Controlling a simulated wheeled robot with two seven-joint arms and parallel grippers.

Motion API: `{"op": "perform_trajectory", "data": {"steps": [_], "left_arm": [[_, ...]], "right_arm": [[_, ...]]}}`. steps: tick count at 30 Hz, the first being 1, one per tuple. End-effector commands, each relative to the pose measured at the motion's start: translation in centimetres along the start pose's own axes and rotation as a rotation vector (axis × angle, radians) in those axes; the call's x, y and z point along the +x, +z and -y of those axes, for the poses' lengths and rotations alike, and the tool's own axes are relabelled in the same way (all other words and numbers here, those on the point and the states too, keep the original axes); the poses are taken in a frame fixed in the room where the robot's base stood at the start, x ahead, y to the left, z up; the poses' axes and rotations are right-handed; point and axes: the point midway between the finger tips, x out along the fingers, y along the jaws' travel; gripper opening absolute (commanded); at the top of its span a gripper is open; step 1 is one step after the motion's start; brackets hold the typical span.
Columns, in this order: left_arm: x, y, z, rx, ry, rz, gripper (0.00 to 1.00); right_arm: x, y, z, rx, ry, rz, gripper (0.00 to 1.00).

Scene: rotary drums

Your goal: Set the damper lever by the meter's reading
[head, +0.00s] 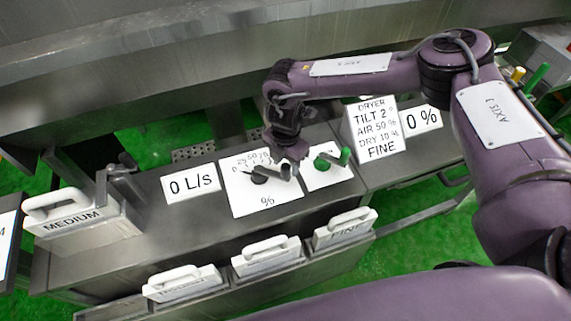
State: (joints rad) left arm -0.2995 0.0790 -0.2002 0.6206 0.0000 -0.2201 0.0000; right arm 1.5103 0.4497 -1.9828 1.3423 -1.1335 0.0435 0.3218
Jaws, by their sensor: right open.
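A white panel (265,205) marked "%" with a partly hidden scale, where 50 can be read, lies flat on the grey bench. A dark hub and lever (258,178) sit on it, with a thin pointer toward the left. My right gripper (284,163) is open above the panel's right part, close to the grey lever end; whether they touch is unclear. The meter sign (190,184) left of the panel reads "0 L/s". A card (376,130) reads "DRYER, TILT 2°, AIR 50 %, DRY 10 %, FINE". My left gripper is out of view.
A green lever (343,157) stands on a smaller white panel right of the gripper. A "0 %" sign (422,118) is behind right. A "MEDIUM" handled plate (75,222) stands at left. Several white-handled plates, one marked FINE (344,230), line the front edge.

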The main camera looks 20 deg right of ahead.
Motion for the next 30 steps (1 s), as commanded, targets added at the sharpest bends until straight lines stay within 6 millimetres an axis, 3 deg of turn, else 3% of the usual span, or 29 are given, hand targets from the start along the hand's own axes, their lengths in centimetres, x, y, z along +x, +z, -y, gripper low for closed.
{"op": "perform_trajectory", "data": {"steps": [6, 15, 26, 30], "left_arm": [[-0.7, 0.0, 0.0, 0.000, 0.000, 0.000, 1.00], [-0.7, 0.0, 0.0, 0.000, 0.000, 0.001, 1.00], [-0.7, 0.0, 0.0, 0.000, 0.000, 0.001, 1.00], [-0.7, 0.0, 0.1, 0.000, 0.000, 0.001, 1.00]], "right_arm": [[2.2, -0.1, 0.0, -0.001, 0.000, 0.000, 0.46], [2.6, 0.0, -0.1, -0.002, 0.002, 0.000, 0.46], [2.6, 0.0, -0.1, -0.001, 0.002, 0.000, 0.00], [2.5, 0.0, -0.1, -0.001, 0.002, 0.000, 0.00]]}}
